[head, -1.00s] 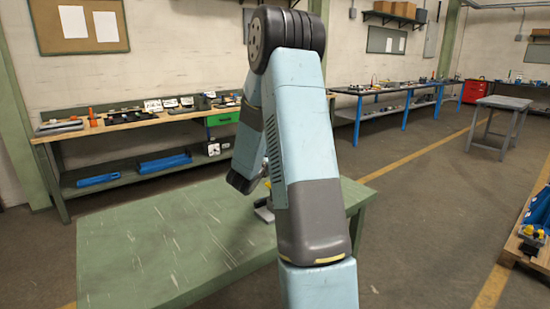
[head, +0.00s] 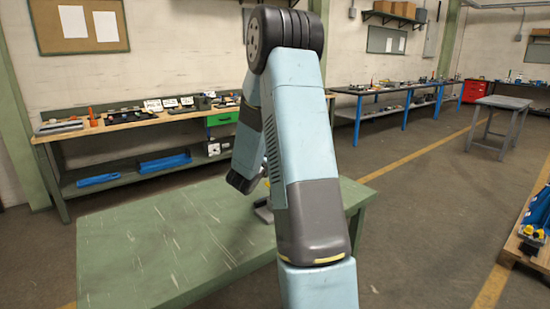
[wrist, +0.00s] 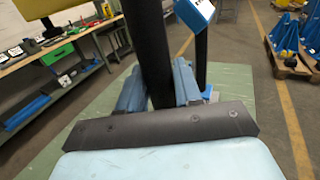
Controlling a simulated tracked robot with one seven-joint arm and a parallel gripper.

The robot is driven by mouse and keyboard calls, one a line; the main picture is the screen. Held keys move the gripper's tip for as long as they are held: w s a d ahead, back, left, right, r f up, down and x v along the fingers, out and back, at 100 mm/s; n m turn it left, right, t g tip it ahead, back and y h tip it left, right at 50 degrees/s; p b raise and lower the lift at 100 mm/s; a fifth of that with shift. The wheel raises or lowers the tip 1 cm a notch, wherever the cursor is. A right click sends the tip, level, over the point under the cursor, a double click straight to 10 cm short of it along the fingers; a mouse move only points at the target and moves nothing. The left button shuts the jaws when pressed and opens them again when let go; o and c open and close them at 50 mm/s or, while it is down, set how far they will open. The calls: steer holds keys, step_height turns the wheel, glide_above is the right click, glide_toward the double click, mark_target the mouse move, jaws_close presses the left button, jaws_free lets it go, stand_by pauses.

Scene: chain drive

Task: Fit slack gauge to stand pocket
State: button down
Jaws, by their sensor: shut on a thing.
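In the wrist view, my gripper (wrist: 158,98) shows its two blue-grey fingers on either side of a dark upright bar, which I take to be the slack gauge (wrist: 150,45). It is shut on this bar. A yellow part (wrist: 38,8) shows at the top left; I cannot tell if it belongs to the gauge. Just right of the bar stands a black post with a blue head (wrist: 196,12), likely the stand; the pocket cannot be made out. The bar and the post look apart.
The green table (head: 160,245) is bare on its left and front. A workbench (head: 135,120) with tools runs along the back wall. A pallet (head: 530,240) with blue and yellow parts lies on the floor at the right. Open floor lies between.

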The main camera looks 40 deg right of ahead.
steer(key=shift+f, duration=2.85)
stand_by(1.0)
steer(key=c, duration=1)
jaws_free()
steer(key=shift+c, duration=0.2)
steer(key=o, duration=0.4)
steer(key=shift+c, duration=0.2)
steer(key=shift+f, duration=0.1)
steer(key=shift+f, duration=0.1)
steer(key=shift+s+a, duration=0.1)
steer(key=v, duration=1.3)
steer(key=shift+a, duration=0.25)
